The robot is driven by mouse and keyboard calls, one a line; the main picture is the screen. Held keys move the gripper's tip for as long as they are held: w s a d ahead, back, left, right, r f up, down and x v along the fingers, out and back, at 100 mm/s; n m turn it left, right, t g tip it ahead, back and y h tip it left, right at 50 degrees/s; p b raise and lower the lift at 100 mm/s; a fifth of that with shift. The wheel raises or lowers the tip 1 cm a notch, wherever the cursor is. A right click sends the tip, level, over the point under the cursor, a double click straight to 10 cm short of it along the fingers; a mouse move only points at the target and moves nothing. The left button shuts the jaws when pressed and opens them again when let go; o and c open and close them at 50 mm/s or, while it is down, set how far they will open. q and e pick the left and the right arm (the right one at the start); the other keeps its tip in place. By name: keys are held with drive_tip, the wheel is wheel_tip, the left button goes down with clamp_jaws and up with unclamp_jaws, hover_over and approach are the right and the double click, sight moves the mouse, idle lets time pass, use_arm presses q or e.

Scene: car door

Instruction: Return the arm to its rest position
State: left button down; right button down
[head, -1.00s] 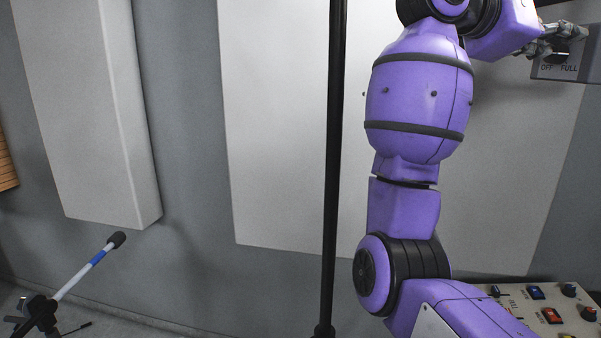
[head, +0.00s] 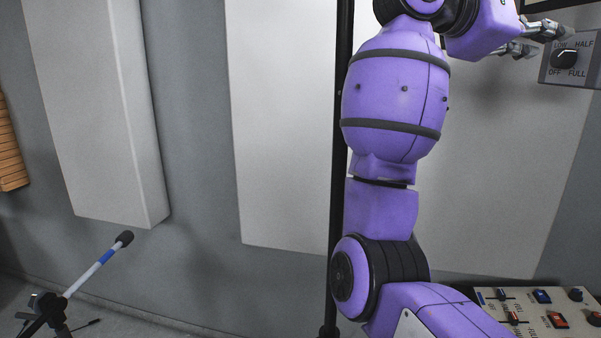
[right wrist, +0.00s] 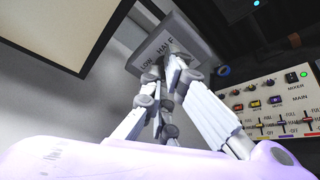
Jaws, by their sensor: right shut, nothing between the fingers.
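My right arm, purple, rises up the right half of the head view. My right gripper (head: 549,41) is at the upper right with its grey fingers shut and empty. It points right, toward a grey switch box (head: 551,76) marked LOW, HALF, OFF and FULL. A black knob (head: 565,58) on the box shows clear of the fingers. In the right wrist view the gripper (right wrist: 168,75) is in front of the box (right wrist: 190,38), and its fingers hide the knob. I cannot tell the exact gap. My left gripper is out of view.
A mixer panel (head: 530,318) with coloured switches lies at the lower right; it also shows in the right wrist view (right wrist: 270,108). A black pole (head: 342,60) stands behind my arm. A microphone (head: 124,238) on a stand is at the lower left. Pale panels (head: 95,100) hang on the wall.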

drive_tip(key=shift+a, duration=1)
drive_tip(key=shift+d+f, duration=0.1)
